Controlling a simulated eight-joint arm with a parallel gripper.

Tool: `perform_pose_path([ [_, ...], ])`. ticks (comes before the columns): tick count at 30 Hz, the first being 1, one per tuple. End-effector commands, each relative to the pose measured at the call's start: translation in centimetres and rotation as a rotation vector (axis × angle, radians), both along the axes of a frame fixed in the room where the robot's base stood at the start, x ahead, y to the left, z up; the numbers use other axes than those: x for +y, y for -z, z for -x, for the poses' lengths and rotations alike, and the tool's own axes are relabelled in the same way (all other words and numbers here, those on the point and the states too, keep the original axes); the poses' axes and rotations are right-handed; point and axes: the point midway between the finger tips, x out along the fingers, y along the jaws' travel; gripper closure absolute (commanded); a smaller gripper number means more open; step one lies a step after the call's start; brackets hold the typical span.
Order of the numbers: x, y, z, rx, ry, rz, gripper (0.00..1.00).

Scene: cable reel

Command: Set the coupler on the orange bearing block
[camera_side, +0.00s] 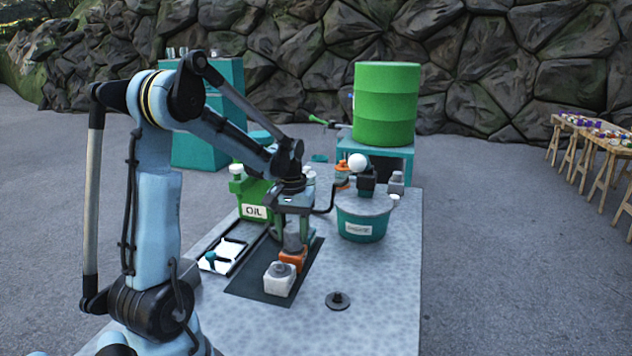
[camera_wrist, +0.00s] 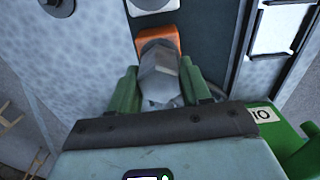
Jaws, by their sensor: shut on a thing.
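My gripper (camera_side: 292,232) is shut on the coupler (camera_side: 293,242), a grey faceted piece, low over the dark mat. In the wrist view, the coupler (camera_wrist: 158,80) sits between the two green fingers of my gripper (camera_wrist: 160,86). The orange bearing block (camera_side: 293,259) stands on the mat, just below the coupler in the side view. In the wrist view, the coupler partly covers the orange block (camera_wrist: 156,36). I cannot tell whether the coupler touches the block.
A white block (camera_side: 279,281) with a grey top stands in front of the orange block on the dark mat (camera_side: 250,286). A dark flanged disc (camera_side: 338,300) lies to the right. A green oil can (camera_side: 252,190), a white tray (camera_side: 221,256) and a teal tub (camera_side: 362,222) stand nearby.

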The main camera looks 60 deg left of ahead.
Motion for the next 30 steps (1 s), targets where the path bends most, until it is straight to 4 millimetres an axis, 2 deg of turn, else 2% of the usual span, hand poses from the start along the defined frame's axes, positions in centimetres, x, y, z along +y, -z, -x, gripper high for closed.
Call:
perform_pose_path([
  [14,-0.03,0.00,0.01,0.000,0.000,0.000,0.87],
  [15,-0.03,0.00,0.01,0.000,0.000,0.000,0.49],
  [20,-0.03,0.00,0.01,0.000,0.000,0.000,0.25],
  [21,-0.03,0.00,0.01,0.000,0.000,0.000,0.23],
  [30,-0.03,-0.13,0.01,0.000,0.000,0.000,0.23],
])
